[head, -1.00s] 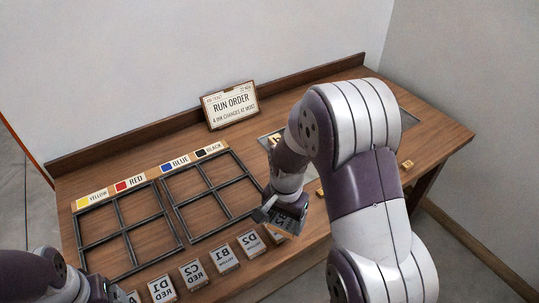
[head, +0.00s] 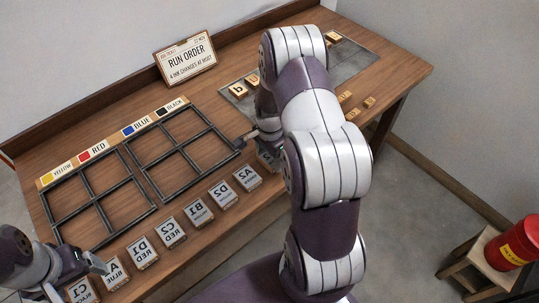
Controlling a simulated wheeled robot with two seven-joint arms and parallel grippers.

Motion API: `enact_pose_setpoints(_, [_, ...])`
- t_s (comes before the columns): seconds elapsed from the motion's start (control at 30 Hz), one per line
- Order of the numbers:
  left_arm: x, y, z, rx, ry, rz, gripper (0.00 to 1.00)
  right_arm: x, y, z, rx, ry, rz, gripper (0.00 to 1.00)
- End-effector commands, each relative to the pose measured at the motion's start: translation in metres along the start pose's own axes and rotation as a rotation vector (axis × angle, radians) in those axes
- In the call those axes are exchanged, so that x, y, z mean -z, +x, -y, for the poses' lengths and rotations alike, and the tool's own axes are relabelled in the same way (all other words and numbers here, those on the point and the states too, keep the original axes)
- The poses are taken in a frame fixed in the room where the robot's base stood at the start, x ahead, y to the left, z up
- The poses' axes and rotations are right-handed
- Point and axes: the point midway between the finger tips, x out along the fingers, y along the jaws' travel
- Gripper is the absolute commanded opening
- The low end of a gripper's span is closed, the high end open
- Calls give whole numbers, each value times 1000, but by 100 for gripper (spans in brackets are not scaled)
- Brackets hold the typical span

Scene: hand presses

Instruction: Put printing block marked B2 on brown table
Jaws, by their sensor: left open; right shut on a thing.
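The brown table (head: 95,128) is a long wooden bench along the wall. My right gripper (head: 262,143) is shut on a dark-faced printing block (head: 268,158), just right of the block marked A2 (head: 247,177). My arm hides part of the held block and its marking cannot be read; I cannot tell whether it touches the tabletop. No other visible block reads B2. My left gripper (head: 94,266) is open and empty at the lower left, near the blocks marked C1 (head: 81,291) and A1 (head: 114,273).
Blocks D1 (head: 143,252), C2 (head: 170,232), B1 (head: 198,211) and D2 (head: 223,194) line the front edge. Two black frames (head: 151,207) lie behind them, with colour labels above. A grey plate (head: 357,62) is at right. A red can (head: 517,243) stands on a stool.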

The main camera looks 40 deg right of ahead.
Motion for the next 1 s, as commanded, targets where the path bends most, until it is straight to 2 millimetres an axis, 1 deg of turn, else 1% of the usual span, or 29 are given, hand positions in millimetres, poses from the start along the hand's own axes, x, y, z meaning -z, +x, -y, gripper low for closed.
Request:
enact_pose_setpoints(0.03, [0,-1,0,0,0,0,84,0,6,0,0,0,0,41])
enact_pose_setpoints(0.07, [0,-1,0,0,0,0,84,0,8,0,1,0,-1,41])
enact_pose_setpoints(0.27, [0,0,0,0,0,0,84,0,8,1,2,0,-1,41])
enact_pose_setpoints(0.4, [0,2,0,0,0,0,84,0,13,0,2,0,-1,41])
enact_pose_setpoints(0.43, [0,2,0,0,0,0,84,0,12,0,2,-1,-1,80])
enact_pose_setpoints(0.5, [0,1,0,0,0,0,84,0,12,0,2,0,-1,99])
enact_pose_setpoints(0.77, [0,1,0,0,0,0,84,0,10,0,2,0,-1,99])
enact_pose_setpoints(0.83, [0,-3,0,0,0,0,84,0,4,1,3,-1,-2,99])
enact_pose_setpoints(0.87, [0,-1,0,0,0,0,84,0,1,1,4,-1,-2,99])
enact_pose_setpoints(0.97, [0,1,0,0,0,0,84,0,-21,2,7,-1,-4,99])
enact_pose_setpoints(1.0, [0,1,0,0,0,0,84,0,-32,2,7,0,-4,99])
